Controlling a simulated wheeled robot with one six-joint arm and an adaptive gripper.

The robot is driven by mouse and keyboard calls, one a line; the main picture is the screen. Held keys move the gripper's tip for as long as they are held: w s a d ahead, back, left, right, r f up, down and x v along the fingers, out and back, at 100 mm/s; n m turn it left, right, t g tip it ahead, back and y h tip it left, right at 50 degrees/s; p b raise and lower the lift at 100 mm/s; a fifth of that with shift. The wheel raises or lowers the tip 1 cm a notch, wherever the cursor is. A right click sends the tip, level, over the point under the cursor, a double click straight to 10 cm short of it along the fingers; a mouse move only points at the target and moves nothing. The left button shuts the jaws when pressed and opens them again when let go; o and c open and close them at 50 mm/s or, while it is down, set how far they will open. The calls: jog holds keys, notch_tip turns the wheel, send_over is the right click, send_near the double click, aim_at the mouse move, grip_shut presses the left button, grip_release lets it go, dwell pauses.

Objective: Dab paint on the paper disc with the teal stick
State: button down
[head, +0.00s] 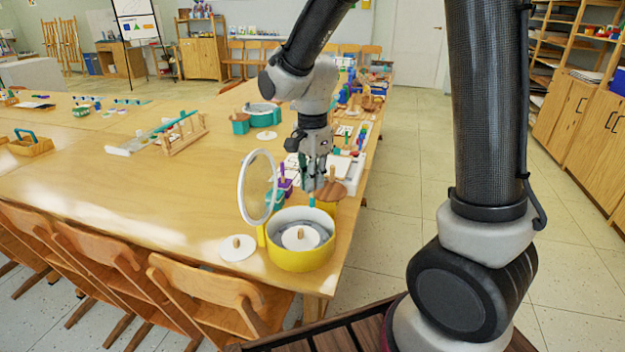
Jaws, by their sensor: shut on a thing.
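A yellow round tub (303,258) stands at the table's near corner, its round clear lid with a white rim (243,200) raised upright at the left. A white paper disc (291,240) with a wooden knob at its middle lies inside the tub. My gripper (314,186) points down just behind and above the tub, shut on the teal stick (312,201). Only a short teal end shows below the fingers, near the tub's back rim; it looks apart from the disc. Most of the stick is hidden by the gripper.
A white disc with a knob (238,248) lies left of the tub. Purple and teal pots (285,188) and a brown round lid (330,191) crowd close behind it. A wooden rack (182,136) stands farther back. The table's left middle is clear; chairs line its near edge.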

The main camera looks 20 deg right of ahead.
aim_at(312, 205)
jog(key=shift+w+f, duration=0.15)
jog(key=shift+f, duration=5.2)
jog(key=shift+f, duration=0.5)
jog(key=shift+r, duration=5.05)
